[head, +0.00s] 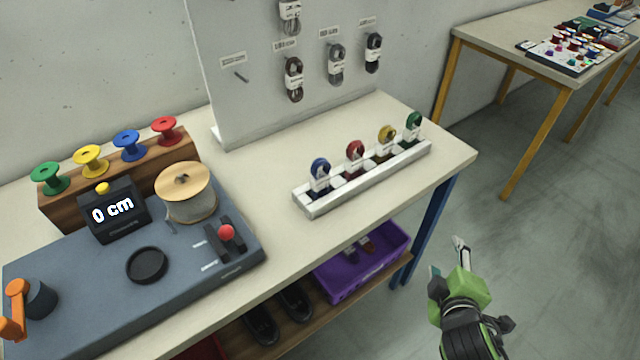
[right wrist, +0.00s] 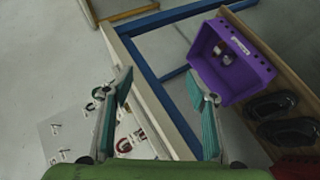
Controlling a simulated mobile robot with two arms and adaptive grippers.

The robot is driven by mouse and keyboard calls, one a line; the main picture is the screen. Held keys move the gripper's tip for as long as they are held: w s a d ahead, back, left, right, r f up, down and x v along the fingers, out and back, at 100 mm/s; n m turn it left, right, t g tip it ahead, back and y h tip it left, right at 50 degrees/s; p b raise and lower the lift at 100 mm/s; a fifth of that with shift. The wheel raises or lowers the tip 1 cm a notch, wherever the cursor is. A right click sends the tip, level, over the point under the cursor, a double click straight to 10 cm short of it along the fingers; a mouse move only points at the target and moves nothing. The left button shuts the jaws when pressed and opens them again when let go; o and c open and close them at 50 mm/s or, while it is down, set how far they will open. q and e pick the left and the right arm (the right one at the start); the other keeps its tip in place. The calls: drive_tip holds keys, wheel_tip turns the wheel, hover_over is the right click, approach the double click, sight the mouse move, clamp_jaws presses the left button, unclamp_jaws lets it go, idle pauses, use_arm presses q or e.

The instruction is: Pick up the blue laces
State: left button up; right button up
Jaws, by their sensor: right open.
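The blue laces (head: 320,173) are a small wrapped coil standing upright in the leftmost slot of a white rack (head: 370,182) on the table. Red laces (head: 355,153), yellow laces (head: 387,138) and green laces (head: 413,122) stand in the same rack to the right. My right gripper (head: 450,255) is open and empty, beyond the table's right front edge and apart from the rack. Its two fingers also show in the right wrist view (right wrist: 163,100), spread wide. I cannot tell the blue laces clearly in that view. My left gripper is out of view.
A grey machine (head: 190,262) with a 0 cm display stands on the left of the table (head: 275,175). A pegboard (head: 245,90) with hanging laces stands behind. A purple crate (head: 340,285) and shoes sit on the shelf below. Free floor lies right.

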drive_tip(key=w+a+r+n+t+y, duration=0.1)
drive_tip(key=w+a+r+n+t, duration=0.1)
drive_tip(key=w+r+n+t, duration=0.35)
drive_tip(key=n+g+y, duration=0.2)
drive_tip(key=n+y, duration=1.1)
drive_tip(key=n, duration=1.3)
approach(323, 185)
drive_tip(key=shift+n+g, duration=0.25)
drive_tip(key=shift+g, duration=0.1)
drive_tip(key=p+x, duration=0.1)
drive_tip(key=x, duration=0.1)
drive_tip(key=p+x, duration=0.1)
drive_tip(key=x, duration=0.2)
drive_tip(key=shift+w+d, duration=0.25)
drive_tip(key=shift+w, duration=0.15)
drive_tip(key=x, duration=0.1)
drive_tip(key=p+x, duration=0.1)
drive_tip(key=x, duration=0.3)
drive_tip(key=shift+a+r, duration=0.3)
drive_tip(key=shift+a, duration=0.05)
drive_tip(key=shift+w+a+f, duration=0.1)
drive_tip(key=shift+w+a, duration=0.05)
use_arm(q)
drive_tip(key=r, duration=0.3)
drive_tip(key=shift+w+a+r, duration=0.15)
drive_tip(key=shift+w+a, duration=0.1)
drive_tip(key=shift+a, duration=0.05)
use_arm(e)
drive_tip(key=c, duration=1.1)
